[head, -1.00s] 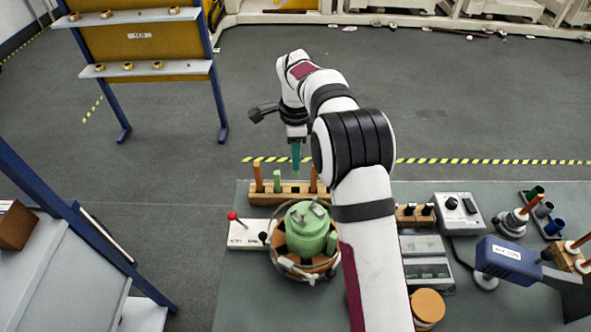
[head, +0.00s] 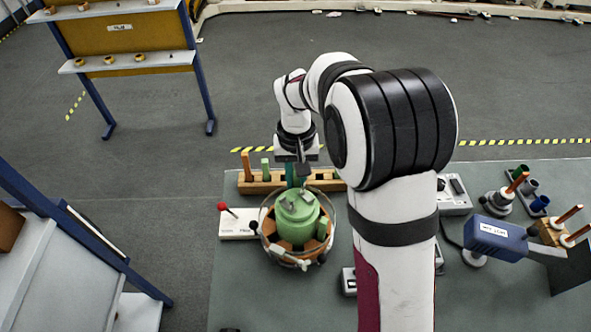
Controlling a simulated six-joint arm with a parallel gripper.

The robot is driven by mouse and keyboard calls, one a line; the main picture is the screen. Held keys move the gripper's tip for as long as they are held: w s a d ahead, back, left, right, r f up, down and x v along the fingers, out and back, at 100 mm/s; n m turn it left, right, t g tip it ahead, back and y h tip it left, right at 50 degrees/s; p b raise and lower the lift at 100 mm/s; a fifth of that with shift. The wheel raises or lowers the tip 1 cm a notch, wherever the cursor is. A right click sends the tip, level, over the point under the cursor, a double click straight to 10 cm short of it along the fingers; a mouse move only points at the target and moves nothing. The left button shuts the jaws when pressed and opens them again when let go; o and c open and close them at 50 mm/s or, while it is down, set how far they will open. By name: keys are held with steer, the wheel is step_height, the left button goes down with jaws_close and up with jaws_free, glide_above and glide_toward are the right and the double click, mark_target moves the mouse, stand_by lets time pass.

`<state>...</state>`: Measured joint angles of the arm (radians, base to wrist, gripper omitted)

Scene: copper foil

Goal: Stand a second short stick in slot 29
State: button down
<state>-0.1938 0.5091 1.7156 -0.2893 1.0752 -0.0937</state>
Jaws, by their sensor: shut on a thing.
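My gripper (head: 297,172) points down just behind the green-topped round piece in the head view. It is shut on a short teal stick (head: 289,173), whose lower end shows near the top of that piece. The fingers hide part of the stick. The round piece has a green middle (head: 297,222) inside a copper-brown slotted ring (head: 272,232). No slot numbers can be read, so I cannot tell which is slot 29. I cannot tell whether the stick touches the ring.
A wooden rack (head: 255,187) behind the round piece holds an orange stick (head: 246,166) and a green stick (head: 265,169). A red-knobbed lever box (head: 238,224) stands left. A blue labelled tool (head: 497,238) is at right. The table's front left is mostly clear.

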steer(key=shift+f, duration=0.35)
steer(key=shift+f, duration=0.95)
stand_by(0.6)
steer(key=shift+f, duration=0.7)
steer(key=c, duration=0.7)
jaws_free()
steer(key=shift+c, duration=0.2)
steer(key=shift+r, duration=1.05)
